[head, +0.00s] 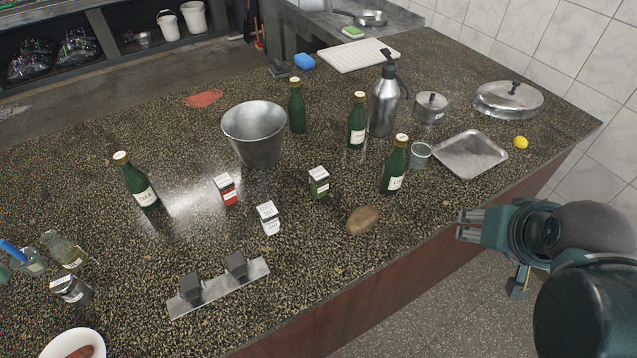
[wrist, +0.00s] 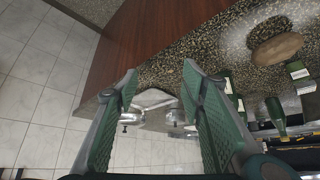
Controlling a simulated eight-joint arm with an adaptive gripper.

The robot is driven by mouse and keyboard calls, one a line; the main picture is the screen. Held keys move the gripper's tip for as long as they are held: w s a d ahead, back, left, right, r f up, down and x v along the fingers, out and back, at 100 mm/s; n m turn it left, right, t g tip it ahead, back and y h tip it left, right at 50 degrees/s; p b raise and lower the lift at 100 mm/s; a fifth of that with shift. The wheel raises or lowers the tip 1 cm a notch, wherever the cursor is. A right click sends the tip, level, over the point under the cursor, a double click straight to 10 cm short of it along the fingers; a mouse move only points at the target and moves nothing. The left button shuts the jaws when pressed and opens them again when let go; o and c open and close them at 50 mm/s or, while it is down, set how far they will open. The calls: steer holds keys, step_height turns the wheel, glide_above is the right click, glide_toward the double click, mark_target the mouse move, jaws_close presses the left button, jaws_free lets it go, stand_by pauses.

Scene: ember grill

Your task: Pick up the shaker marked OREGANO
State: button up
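Several small shakers with white tops stand on the speckled counter (head: 420,205) in the head view. One has a green body (head: 319,184), one a red body (head: 227,190), one is white (head: 268,218), and a dark one (head: 72,290) stands at the far left. Their lettering is too small to read, so I cannot confirm which says OREGANO. My gripper (head: 468,224) is off the counter's front edge at the right, well away from the shakers. In the wrist view my gripper (wrist: 160,84) has its green fingers spread apart with nothing between them.
A brown potato (head: 362,220) lies right of the green shaker. Green bottles (head: 393,168) (head: 356,122) (head: 136,183), a metal bucket (head: 255,138) and a metal tray (head: 470,155) stand around. A metal rack (head: 218,287) lies near the front edge.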

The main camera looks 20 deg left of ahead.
steer(key=shift+o, duration=0.5)
steer(key=shift+a+r, duration=0.1)
steer(key=m+g+h+p, duration=0.35)
steer(key=m+p, duration=0.45)
steer(key=p, duration=1)
glide_toward(317, 174)
step_height(317, 174, down, 2)
steer(key=w+d, duration=0.2)
steer(key=shift+s+a+f+m+g+y, duration=0.25)
steer(key=shift+s+a+f+m, duration=0.05)
steer(key=shift+s+a+f, duration=0.1)
steer(key=shift+w, duration=0.1)
steer(key=shift+x, duration=1.3)
